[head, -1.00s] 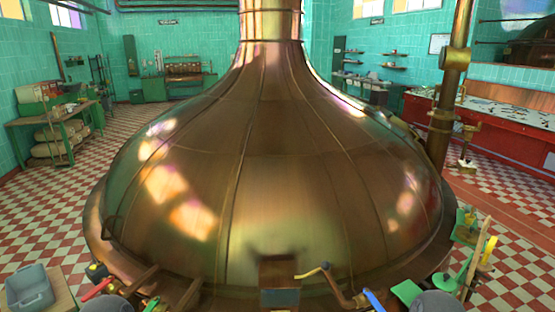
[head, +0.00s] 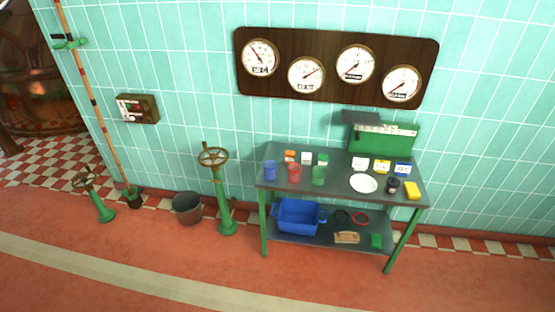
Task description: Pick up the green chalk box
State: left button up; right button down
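A small box with green and white on it (head: 322,160), which looks like the green chalk box, stands at the back of the grey top of a green-legged table (head: 335,187). It is the right one of three small boxes, beside a white one (head: 306,158) and an orange and white one (head: 290,156). A green cup (head: 318,176) stands just in front of it, with a red cup (head: 294,172) and a blue cup (head: 270,171) to the left. Neither of my grippers is in view.
A white plate (head: 363,183), dark jar (head: 393,185) and yellow block (head: 412,190) are on the table's right half. A blue bin (head: 298,216) is on the lower shelf. A green valve stand (head: 225,200) and bucket (head: 187,208) stand left. The red floor in front is clear.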

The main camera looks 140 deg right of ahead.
aim_at(323, 160)
jog(key=z, duration=5)
jog(key=i+l, duration=0.4)
jog(key=i, duration=0.1)
